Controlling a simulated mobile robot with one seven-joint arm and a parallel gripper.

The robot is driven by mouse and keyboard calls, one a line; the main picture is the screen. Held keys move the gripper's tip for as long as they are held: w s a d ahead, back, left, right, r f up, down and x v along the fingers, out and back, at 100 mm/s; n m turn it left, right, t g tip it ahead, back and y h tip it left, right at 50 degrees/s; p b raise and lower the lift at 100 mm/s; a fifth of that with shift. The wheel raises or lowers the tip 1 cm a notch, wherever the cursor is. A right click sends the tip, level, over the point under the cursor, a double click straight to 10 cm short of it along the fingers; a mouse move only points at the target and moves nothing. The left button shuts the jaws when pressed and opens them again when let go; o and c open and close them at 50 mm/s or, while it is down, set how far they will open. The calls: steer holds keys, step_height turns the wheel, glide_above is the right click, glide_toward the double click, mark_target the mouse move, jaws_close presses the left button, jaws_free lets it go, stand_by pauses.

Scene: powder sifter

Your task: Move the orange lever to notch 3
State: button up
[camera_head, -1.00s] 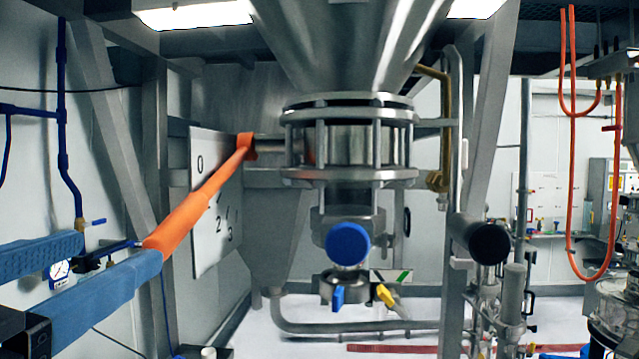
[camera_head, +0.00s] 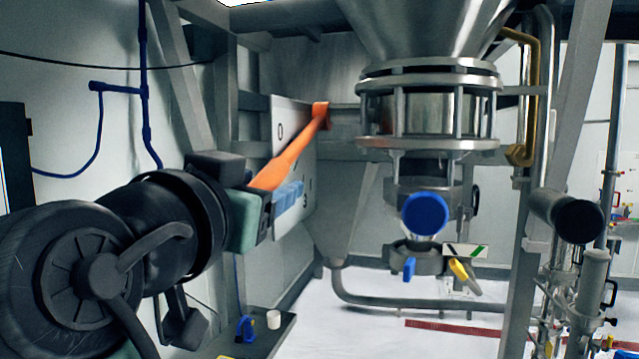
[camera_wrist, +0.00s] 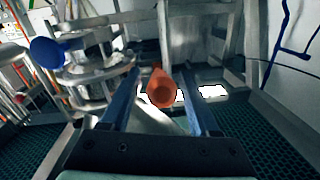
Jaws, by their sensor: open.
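The orange lever (camera_head: 288,162) runs from its pivot at the upper right down to the left, across a white number plate (camera_head: 277,112). The digit 0 shows above the lever and a 3 low on the plate; other digits are hidden. My gripper (camera_head: 290,192) has blue fingers at the lever's lower end, partly hiding the plate. In the wrist view, the lever's round end (camera_wrist: 162,90) shows between the two open fingers of my gripper (camera_wrist: 161,80), with a gap on both sides. I cannot tell how deep the lever sits between them.
A steel sifter (camera_head: 428,110) with a hopper stands right of the lever, with a blue round knob (camera_head: 425,214) below. A steel post (camera_head: 545,180) stands at the right. My dark arm links fill the lower left.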

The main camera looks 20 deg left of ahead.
jaws_close()
stand_by(1.4)
